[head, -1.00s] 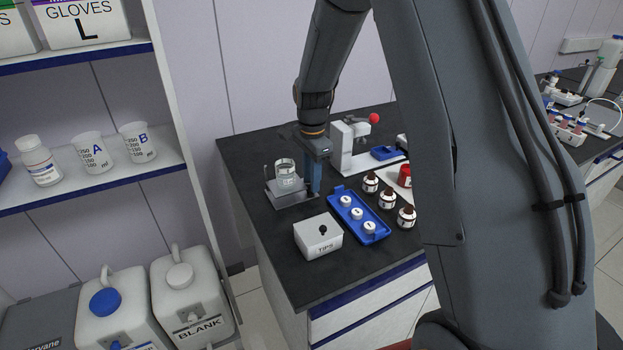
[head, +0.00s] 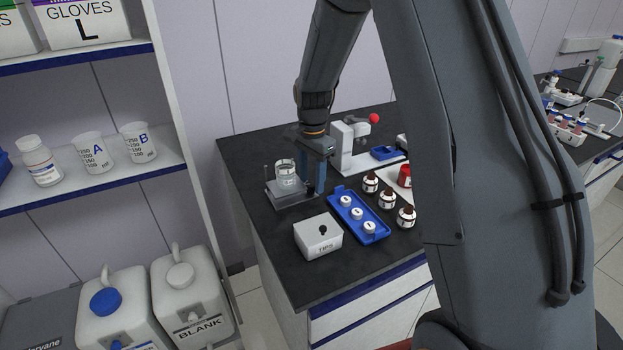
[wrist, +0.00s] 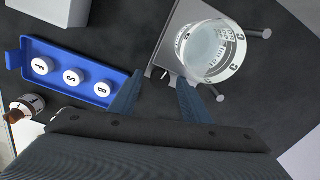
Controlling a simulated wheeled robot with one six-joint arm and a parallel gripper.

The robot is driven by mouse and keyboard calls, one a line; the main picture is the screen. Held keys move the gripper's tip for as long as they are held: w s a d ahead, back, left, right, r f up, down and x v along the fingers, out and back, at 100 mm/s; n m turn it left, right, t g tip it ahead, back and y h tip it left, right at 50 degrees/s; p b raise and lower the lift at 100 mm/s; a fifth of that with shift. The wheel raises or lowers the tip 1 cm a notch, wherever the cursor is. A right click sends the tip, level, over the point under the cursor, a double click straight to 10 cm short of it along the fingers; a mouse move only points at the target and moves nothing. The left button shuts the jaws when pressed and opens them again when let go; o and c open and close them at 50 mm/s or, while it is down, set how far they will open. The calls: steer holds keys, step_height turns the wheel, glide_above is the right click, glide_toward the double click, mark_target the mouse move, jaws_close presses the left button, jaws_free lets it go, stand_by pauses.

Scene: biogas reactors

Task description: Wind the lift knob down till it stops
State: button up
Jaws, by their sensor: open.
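The small grey lift (head: 289,199) stands on the dark bench in the head view, with a clear beaker (head: 286,172) upright on it. A small dark piece (head: 310,190), which looks like the lift knob, shows at the lift's right end. My gripper (head: 314,191) is over that end, fingers pointing down and apart. In the wrist view my gripper (wrist: 158,88) is open, its blue fingertips on either side of the lift's near edge. The lift (wrist: 182,22) and beaker (wrist: 212,50) lie just beyond. The knob is too small to make out clearly there; I cannot tell whether the fingers touch it.
A white tips box (head: 318,236) and a blue tray (head: 341,194) with several white-capped pieces stand in front of the lift. Several brown bottles (head: 387,199) stand to the right. A white stand with a red ball (head: 374,118) is behind my gripper.

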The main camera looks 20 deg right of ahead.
mark_target(312, 184)
steer(key=shift+r, duration=0.1)
step_height(312, 184, up, 8)
steer(key=shift+s+f+b, duration=0.1)
steer(key=shift+f+b, duration=0.1)
steer(key=shift+b, duration=0.75)
